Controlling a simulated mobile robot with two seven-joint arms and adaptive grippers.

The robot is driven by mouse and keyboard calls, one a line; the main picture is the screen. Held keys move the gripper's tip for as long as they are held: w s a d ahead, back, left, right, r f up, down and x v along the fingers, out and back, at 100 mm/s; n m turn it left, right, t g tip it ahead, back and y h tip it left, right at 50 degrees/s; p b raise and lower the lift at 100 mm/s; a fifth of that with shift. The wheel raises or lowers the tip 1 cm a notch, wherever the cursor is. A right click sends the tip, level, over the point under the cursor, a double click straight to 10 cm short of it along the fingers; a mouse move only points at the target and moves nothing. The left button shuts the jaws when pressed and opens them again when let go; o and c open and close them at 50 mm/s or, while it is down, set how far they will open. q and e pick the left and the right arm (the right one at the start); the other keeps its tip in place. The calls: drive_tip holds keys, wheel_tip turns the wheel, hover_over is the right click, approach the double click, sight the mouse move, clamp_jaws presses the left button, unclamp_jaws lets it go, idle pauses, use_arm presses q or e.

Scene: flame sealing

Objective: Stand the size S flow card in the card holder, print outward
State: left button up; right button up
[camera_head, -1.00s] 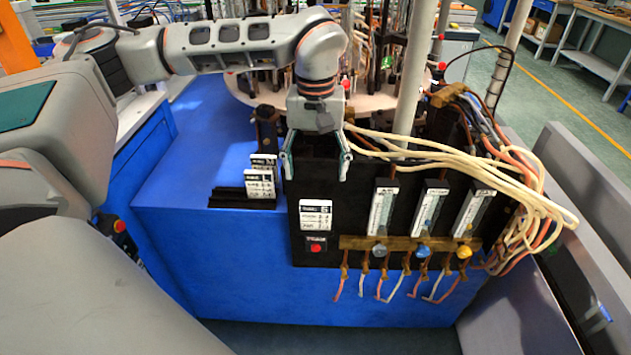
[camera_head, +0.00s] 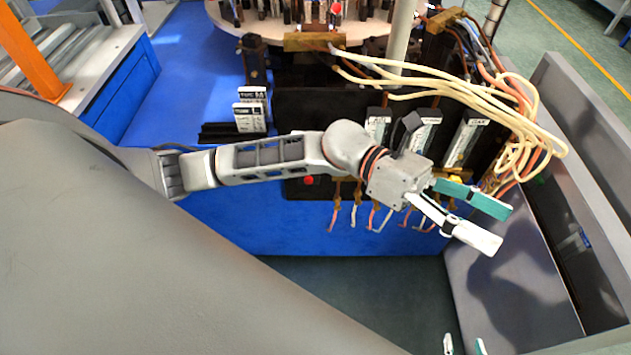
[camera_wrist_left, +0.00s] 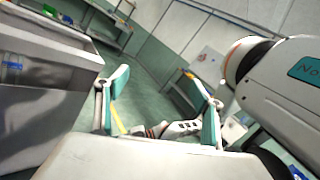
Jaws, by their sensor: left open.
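White printed cards (camera_head: 250,117) stand in a black slotted rack (camera_head: 218,133) on the blue bench; I cannot read which sizes they are. The front of the black panel (camera_head: 320,104), where a card marked S showed earlier, is now largely covered by my left arm. That card and its holder are hidden. My left gripper (camera_head: 497,228) is open and empty, in front of the panel's right end. In the left wrist view its fingers (camera_wrist_left: 160,92) are spread with floor between them. My right gripper (camera_head: 463,346) shows only its two separated fingertips at the bottom edge.
Flow meters (camera_head: 465,142) with fittings and hanging hoses line the panel, close behind my left gripper. Cream hoses (camera_head: 520,130) loop at the right. A grey trough-like structure (camera_head: 510,265) stands at the right. The floor (camera_head: 350,290) in front of the bench is clear.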

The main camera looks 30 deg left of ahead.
use_arm(q)
drive_tip(key=w+a+f+n+t+y, duration=0.5)
drive_tip(key=n+t, duration=0.4)
drive_tip(key=n, duration=0.7)
drive_tip(key=w+a+f+n+t+y, duration=0.2)
drive_tip(key=w+a+f+n+t, duration=0.3)
drive_tip(key=a+f+n+t, duration=0.75)
drive_tip(key=s+a+f+n+g+y, duration=0.4)
drive_tip(key=s+f+n, duration=0.3)
drive_tip(key=f+n, duration=0.2)
drive_tip(key=s+a+f+n+g+y, duration=0.4)
drive_tip(key=s+f+n, duration=0.3)
drive_tip(key=f+n, duration=0.2)
wheel_tip(320, 180, down, 3)
drive_tip(key=shift+s+a+r+y, duration=0.2)
drive_tip(key=shift+s+y, duration=0.1)
drive_tip(key=shift+y, duration=0.4)
